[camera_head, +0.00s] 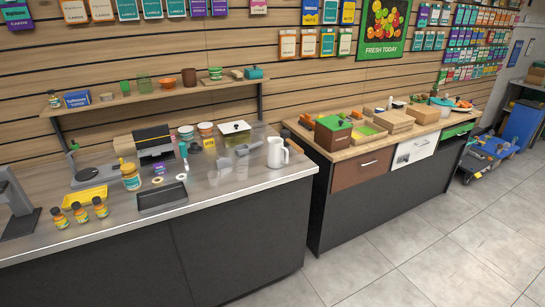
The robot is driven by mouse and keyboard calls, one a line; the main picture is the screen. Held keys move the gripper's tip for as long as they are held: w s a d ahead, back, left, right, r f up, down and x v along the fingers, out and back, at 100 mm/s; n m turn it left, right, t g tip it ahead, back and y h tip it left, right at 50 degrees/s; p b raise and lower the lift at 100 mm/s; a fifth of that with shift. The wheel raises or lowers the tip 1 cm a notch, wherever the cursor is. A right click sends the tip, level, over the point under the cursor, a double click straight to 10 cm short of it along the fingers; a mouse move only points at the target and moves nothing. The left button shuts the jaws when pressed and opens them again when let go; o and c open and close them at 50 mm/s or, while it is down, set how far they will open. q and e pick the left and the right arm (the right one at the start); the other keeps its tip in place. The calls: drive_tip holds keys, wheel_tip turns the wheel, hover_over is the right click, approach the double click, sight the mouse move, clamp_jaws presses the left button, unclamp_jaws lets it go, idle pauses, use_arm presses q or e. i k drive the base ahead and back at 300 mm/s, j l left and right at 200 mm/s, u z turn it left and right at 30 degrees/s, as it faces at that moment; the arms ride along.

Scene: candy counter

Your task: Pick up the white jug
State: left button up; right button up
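A white jug (275,153) stands upright near the right end of the grey metal counter (240,184). Its handle points to the right, toward the counter's end. A grey scoop-like item (246,148) lies just to its left. Neither of my grippers shows in the head view.
A dark tray (162,197), a yellow tray (85,197) and several small bottles (80,212) sit left along the counter. A wooden-topped cabinet (350,151) with boxes stands to the right. The tiled floor (430,250) in front is clear.

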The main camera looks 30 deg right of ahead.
sight(276, 148)
drive_tip(key=i+l, duration=0.85)
drive_tip(key=l, duration=0.2)
drive_tip(key=i+l, duration=0.9)
drive_tip(key=l, duration=0.15)
drive_tip(key=k+l+z, duration=0.05)
